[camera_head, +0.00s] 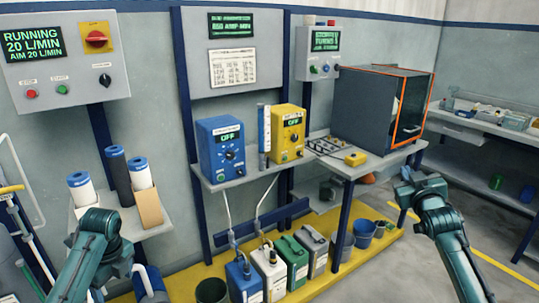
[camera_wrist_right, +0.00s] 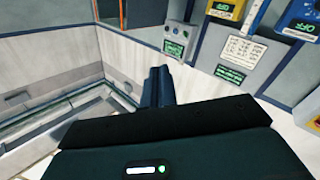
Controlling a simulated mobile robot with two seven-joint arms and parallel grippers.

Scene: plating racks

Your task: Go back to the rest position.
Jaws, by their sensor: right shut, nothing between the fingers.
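My right gripper (camera_head: 404,196) is at the right of the head view, in front of the grey cabinet and apart from it. In the right wrist view its two dark fingers (camera_wrist_right: 157,87) are together, with nothing between them. My left arm comes in at the lower left of the head view, in front of the small shelf with filter cartridges. I cannot make out a left gripper there.
The bench (camera_head: 233,180) carries a blue power unit (camera_head: 219,160), a yellow one (camera_head: 286,145) and a grey cabinet (camera_head: 360,105) with an orange-edged door. Jugs (camera_head: 294,262) and blue buckets (camera_head: 362,233) stand below. Open floor lies at the right.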

